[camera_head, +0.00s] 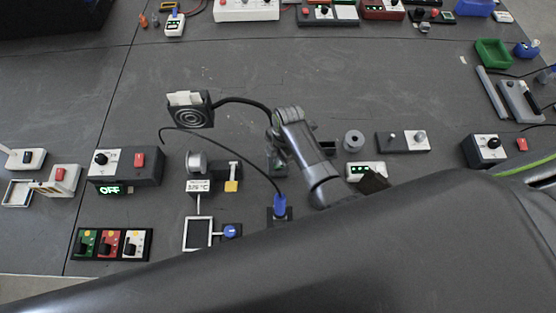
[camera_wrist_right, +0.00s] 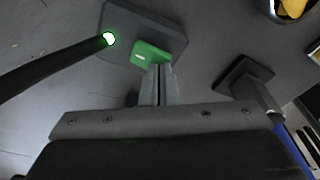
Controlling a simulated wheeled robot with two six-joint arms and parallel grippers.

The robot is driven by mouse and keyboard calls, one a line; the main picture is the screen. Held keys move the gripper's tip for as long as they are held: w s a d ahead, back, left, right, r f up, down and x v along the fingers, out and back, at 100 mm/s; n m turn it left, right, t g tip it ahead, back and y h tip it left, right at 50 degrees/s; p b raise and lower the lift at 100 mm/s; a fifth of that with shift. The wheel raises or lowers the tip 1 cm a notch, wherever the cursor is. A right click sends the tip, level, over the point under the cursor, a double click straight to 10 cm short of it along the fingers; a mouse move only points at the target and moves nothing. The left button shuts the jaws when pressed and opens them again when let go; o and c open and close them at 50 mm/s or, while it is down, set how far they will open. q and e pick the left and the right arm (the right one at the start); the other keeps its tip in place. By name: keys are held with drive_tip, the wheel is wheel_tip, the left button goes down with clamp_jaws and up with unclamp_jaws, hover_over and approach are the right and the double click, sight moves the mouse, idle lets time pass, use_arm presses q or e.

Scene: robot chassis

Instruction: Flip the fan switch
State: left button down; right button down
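The fan is a dark square head with concentric rings (camera_head: 192,117), joined by a curved black gooseneck (camera_head: 245,101) to a small dark base (camera_head: 277,169). In the right wrist view this base (camera_wrist_right: 118,22) carries a green rocker switch (camera_wrist_right: 148,53) and a round lamp glowing green. My right gripper (camera_wrist_right: 158,68) is shut and empty, its fingertips at the near edge of the switch. I cannot tell whether they touch it. In the head view my right gripper (camera_head: 277,148) is over the base and partly hides it. My left gripper is not in view.
A blue-handled tool (camera_head: 280,206) stands close in front of the fan base, with a thin black cord arching left. A grey spool (camera_head: 353,140) lies to the right. A box reading OFF (camera_head: 125,166) is at the left. The bench behind the fan is mostly clear.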

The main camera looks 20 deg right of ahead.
drive_tip(key=shift+f, duration=0.25)
wheel_tip(320, 180, up, 3)
drive_tip(key=p, duration=0.2)
drive_tip(key=shift+f+p, duration=0.1)
drive_tip(key=shift+p, duration=0.25)
drive_tip(key=shift+r, duration=2.15)
